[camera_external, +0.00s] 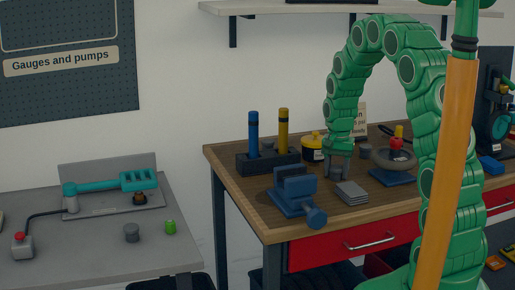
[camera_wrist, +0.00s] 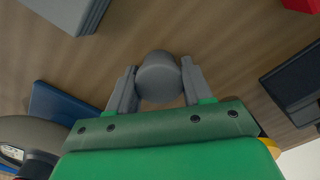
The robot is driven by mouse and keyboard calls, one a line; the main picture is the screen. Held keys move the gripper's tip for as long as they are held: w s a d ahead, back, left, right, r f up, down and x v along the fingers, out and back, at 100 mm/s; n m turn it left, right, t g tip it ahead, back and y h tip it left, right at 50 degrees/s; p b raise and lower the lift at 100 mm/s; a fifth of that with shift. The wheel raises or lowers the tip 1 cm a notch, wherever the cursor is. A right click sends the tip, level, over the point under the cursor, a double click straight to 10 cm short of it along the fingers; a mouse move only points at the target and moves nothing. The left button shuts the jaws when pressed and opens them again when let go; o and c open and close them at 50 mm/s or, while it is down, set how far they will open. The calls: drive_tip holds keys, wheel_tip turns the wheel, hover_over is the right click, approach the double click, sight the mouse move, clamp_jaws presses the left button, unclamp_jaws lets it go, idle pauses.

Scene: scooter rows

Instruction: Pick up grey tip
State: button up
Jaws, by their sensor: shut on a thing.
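The grey tip (camera_wrist: 159,78) is a short grey cylinder, seen in the wrist view between the two fingers of my gripper (camera_wrist: 158,88). The fingers touch it on both sides, so my gripper is shut on it. In the external view my gripper (camera_external: 340,168) points down over the wooden workbench (camera_external: 245,193), behind the stack of grey plates. There the fingers mostly hide the tip. I cannot tell whether the tip touches the bench top.
Near my gripper are a yellow pot (camera_external: 313,147), grey plates (camera_external: 352,192), a blue vise (camera_external: 295,192), a holder (camera_external: 268,161) with blue and yellow handles, and a round gauge-like device (camera_external: 393,160).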

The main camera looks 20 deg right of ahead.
sight(337, 166)
drive_tip(key=shift+r, duration=0.45)
wheel_tip(337, 166, up, 2)
drive_tip(key=shift+r, duration=0.25)
drive_tip(key=s+r, duration=0.5)
drive_tip(key=shift+r, duration=0.25)
drive_tip(key=shift+s+a+r, duration=0.1)
drive_tip(key=shift+s+r, duration=0.6)
drive_tip(key=shift+s, duration=0.8)
drive_tip(key=shift+s+a+r, duration=0.1)
drive_tip(key=shift+s+r, duration=0.55)
drive_tip(key=shift+s, duration=0.85)
drive_tip(key=shift+s+r, duration=0.7)
drive_tip(key=shift+s, duration=0.8)
